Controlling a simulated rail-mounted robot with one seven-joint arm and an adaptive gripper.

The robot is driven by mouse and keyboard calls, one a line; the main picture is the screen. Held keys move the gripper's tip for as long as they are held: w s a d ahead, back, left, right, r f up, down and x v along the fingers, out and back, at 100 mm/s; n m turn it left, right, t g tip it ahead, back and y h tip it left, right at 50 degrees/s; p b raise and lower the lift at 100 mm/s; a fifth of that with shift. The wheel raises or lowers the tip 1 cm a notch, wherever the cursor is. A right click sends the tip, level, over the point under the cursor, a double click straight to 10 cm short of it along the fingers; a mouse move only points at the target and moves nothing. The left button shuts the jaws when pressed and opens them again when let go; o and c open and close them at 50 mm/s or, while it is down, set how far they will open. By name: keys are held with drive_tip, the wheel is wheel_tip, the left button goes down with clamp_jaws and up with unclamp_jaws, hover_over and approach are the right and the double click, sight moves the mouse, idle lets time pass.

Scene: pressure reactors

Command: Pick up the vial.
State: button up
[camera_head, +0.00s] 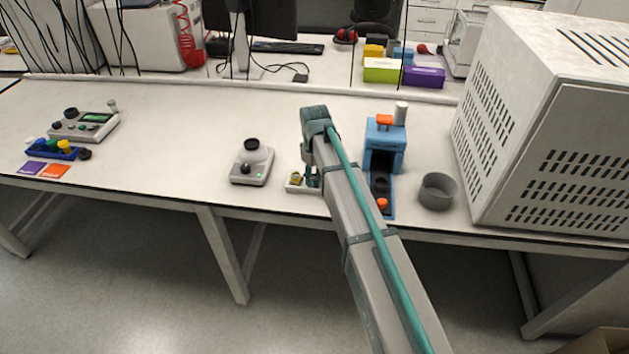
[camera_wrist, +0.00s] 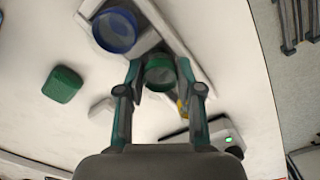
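A round, green-rimmed vial (camera_wrist: 160,73) shows between the fingertips of my gripper (camera_wrist: 159,66) in the wrist view. The teal fingers stand apart on either side of it, and I cannot see firm contact. A larger blue-rimmed round piece (camera_wrist: 115,30) stands beside it on a pale tray. In the head view my gripper (camera_head: 312,180) points down at a small white tray (camera_head: 295,189), left of the blue device. A small yellow-topped item (camera_head: 296,178) shows there beside the fingers. My arm hides part of the tray.
A balance-like device (camera_head: 252,163) stands left of the tray. A blue device (camera_head: 385,148), a grey cup (camera_head: 438,190) and a large vented box (camera_head: 550,130) stand to the right. The table's front edge is close. The bench between the left instruments and the balance is clear.

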drive_tip(key=c, duration=0.3)
drive_tip(key=shift+r, duration=0.1)
